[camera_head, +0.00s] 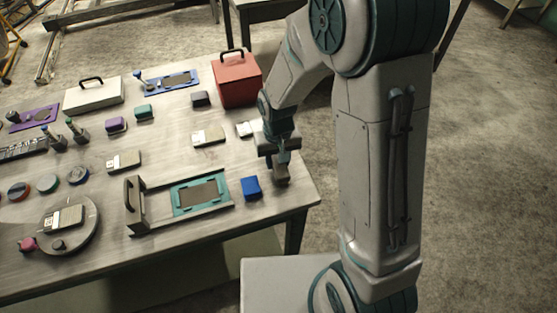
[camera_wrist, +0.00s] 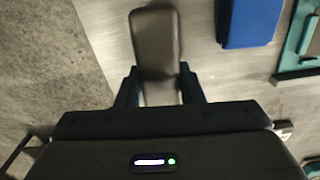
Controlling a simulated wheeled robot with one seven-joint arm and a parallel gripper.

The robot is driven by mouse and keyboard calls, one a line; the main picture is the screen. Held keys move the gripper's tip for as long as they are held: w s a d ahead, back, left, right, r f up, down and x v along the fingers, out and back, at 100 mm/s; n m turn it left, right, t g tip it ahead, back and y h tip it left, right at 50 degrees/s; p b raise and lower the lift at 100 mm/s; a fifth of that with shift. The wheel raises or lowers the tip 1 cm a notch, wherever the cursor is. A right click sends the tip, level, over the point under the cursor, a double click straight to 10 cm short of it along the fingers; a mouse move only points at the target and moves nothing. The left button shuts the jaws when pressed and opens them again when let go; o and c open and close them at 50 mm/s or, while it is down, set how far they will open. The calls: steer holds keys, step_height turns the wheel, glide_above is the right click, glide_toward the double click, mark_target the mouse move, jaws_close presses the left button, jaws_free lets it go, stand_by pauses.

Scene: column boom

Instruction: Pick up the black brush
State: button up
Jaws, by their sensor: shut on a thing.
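The black brush (camera_wrist: 156,38) is a dark grey, round-cornered block in the wrist view, with a paler part nearer my gripper. My gripper (camera_wrist: 158,72) has one finger on each side of it and is shut on it. In the head view my gripper (camera_head: 283,163) points down near the table's right edge, with the brush (camera_head: 281,180) at its tips. I cannot tell whether the brush touches the table or is just above it.
A blue block (camera_head: 251,188) lies just left of the brush, and a teal-framed tray (camera_head: 160,224) is further left. A red box (camera_head: 238,80) stands behind. Pale flat brushes (camera_head: 209,136) and small coloured blocks fill the table. The floor to the right is open.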

steer(key=r, duration=0.3)
steer(key=shift+s+d+r+b, duration=0.2)
steer(key=shift+s+r+b, duration=0.05)
steer(key=shift+r+b, duration=0.1)
steer(key=s+d+r, duration=0.5)
steer(key=s+r, duration=0.1)
steer(key=s, duration=0.3)
steer(key=shift+s+d+r+b, duration=0.3)
steer(key=shift+b, duration=0.1)
steer(key=shift+o, duration=1.1)
steer(key=shift+c, duration=0.4)
